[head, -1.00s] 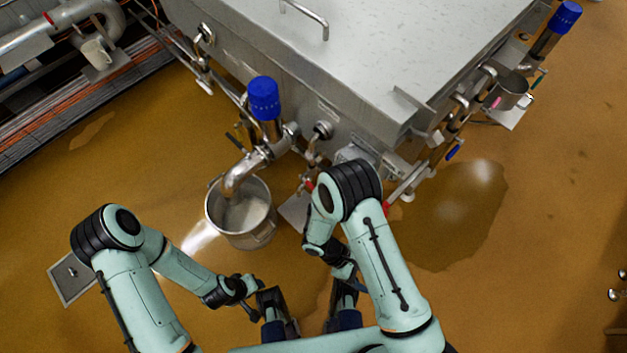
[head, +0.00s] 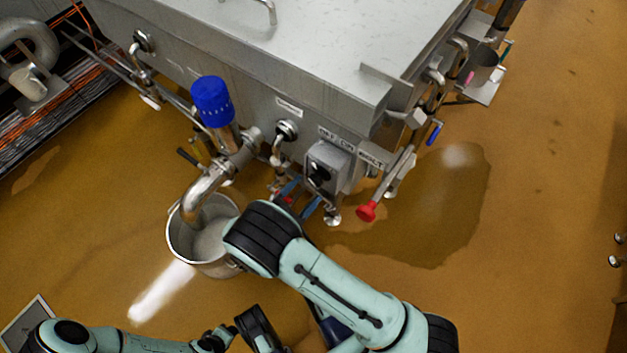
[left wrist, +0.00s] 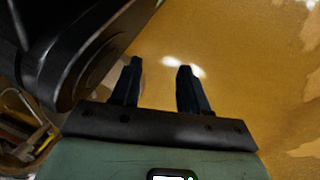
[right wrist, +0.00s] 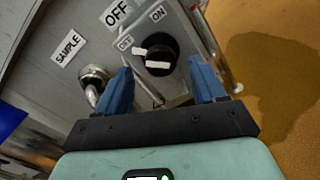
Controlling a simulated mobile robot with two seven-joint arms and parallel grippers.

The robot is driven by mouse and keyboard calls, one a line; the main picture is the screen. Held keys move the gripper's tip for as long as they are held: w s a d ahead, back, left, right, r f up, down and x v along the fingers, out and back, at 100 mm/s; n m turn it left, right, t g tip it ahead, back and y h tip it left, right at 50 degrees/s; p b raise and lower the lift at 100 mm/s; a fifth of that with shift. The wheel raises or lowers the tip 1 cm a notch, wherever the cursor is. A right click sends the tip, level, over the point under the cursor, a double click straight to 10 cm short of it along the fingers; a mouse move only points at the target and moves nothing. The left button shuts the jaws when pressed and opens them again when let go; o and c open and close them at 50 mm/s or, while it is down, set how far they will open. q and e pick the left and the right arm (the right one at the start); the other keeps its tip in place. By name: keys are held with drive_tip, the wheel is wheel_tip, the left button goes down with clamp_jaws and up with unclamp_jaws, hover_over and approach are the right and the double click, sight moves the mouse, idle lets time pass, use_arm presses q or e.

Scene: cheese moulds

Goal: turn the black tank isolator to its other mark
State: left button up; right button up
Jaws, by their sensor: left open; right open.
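The black tank isolator (right wrist: 163,45) is a round knob with white patches on a grey box. In the right wrist view the small OFF mark (right wrist: 124,43) is at its left and the ON mark (right wrist: 157,13) above it. One white patch lies on the OFF side; I cannot tell exactly where it points. The knob also shows in the head view (head: 319,173). My right gripper (right wrist: 160,70) is open and empty, its blue fingers below and either side of the knob, apparently not touching it. My left gripper (left wrist: 160,68) is open and empty over the floor.
The steel tank (head: 300,70) fills the upper middle. A blue-capped valve (head: 212,102) and a steel bucket (head: 185,243) stand left of the isolator. A red-handled valve (head: 367,211) projects at its right. The wet brown floor at the right is open.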

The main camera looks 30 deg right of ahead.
sight(314, 183)
drive_tip(key=x, duration=0.5)
drive_tip(key=shift+b, duration=0.3)
drive_tip(key=shift+s+f, duration=0.1)
drive_tip(key=c, duration=0.9)
